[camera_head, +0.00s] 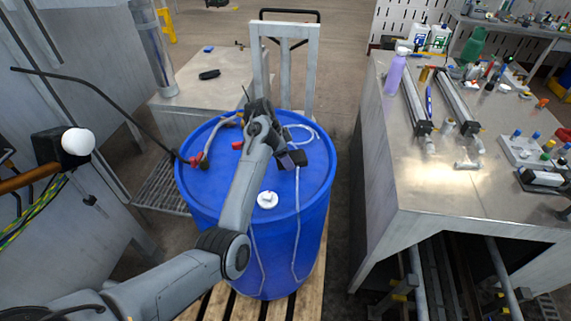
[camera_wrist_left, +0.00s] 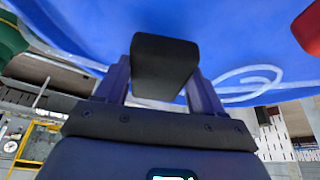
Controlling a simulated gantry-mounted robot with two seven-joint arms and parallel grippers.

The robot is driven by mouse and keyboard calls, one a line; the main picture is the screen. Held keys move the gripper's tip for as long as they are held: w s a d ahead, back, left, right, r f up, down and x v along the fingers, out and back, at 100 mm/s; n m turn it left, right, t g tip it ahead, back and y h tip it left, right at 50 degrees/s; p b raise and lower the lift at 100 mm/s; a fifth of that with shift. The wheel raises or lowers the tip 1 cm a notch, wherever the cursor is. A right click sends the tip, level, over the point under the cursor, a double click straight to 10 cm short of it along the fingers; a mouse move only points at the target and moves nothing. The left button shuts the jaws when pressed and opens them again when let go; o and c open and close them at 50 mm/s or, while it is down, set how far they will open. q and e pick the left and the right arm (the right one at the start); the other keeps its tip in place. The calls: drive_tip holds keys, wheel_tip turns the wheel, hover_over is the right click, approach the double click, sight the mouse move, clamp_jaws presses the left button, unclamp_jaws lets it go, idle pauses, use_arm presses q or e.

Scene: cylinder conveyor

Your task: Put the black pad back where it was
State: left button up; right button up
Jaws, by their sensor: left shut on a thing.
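The black pad (camera_wrist_left: 165,66) is a dark block between the two fingers of my left gripper (camera_wrist_left: 163,85) in the left wrist view. The gripper is shut on it, and the blue drum lid (camera_wrist_left: 90,30) fills the background behind. In the head view my left gripper (camera_head: 291,160) is over the right part of the blue drum (camera_head: 310,215), with the arm crossing the lid. The pad is hard to tell apart from the dark gripper there. Whether the pad touches the lid cannot be told. My right gripper is not in view.
A white cap (camera_head: 267,200) and red-ended fittings (camera_head: 194,161) are on the drum lid. A metal table (camera_head: 180,98) behind left holds a small black object (camera_head: 209,74). A steel bench (camera_head: 420,190) with a purple bottle (camera_head: 396,73) and tools stands right. A hand truck frame (camera_head: 312,60) rises behind the drum.

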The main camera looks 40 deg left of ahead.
use_arm(q)
drive_tip(key=shift+f, duration=2)
drive_tip(key=shift+f, duration=0.2)
drive_tip(key=o, duration=0.9)
drive_tip(key=shift+o, duration=0.2)
drive_tip(key=shift+r, duration=0.1)
